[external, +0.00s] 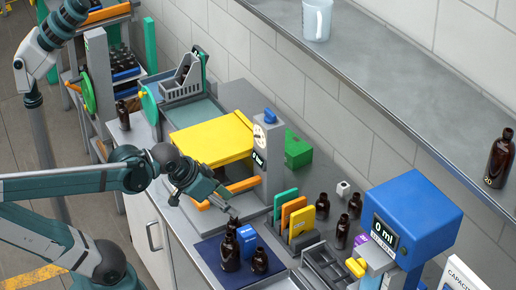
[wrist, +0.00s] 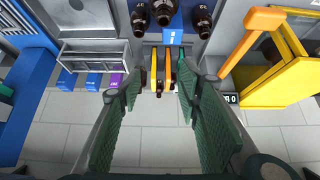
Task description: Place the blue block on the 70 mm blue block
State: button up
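A blue block with a white mark (external: 247,241) stands on the dark blue mat (external: 207,250) among amber bottles; it also shows at the top of the wrist view (wrist: 173,36). Two more blue blocks show in the wrist view, one (wrist: 93,82) beside a purple block and one (wrist: 67,82) farther left. Their markings are too small to read, so I cannot tell which block is 70 mm. My gripper (external: 233,214) is above the counter near the mat's back edge. In the wrist view its green-padded fingers (wrist: 160,92) are apart, with no held block visible between them.
Amber bottles (external: 230,253) (external: 260,262) crowd the blue block. Upright coloured plates (external: 297,216), a grey tray (external: 326,268) and a blue dispenser reading 0 ml (external: 412,215) stand to the right. A yellow-lidded box (external: 212,138) stands behind. The wall shelf (external: 390,85) is largely clear.

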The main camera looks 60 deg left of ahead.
jog(key=shift+w, duration=0.1)
dwell(0.3)
jog(key=n+g+h+p, duration=0.4)
jog(key=n+g+p, duration=0.25)
jog(key=n, duration=1.15)
send_near(246, 230)
jog(key=f, duration=0.2)
jog(key=shift+w+f+g+h, duration=0.1)
jog(key=shift+w+g+h, duration=0.2)
jog(key=shift+g, duration=0.05)
jog(key=shift+f, duration=0.1)
jog(key=shift+x, duration=1.2)
jog(key=shift+x, duration=2.6)
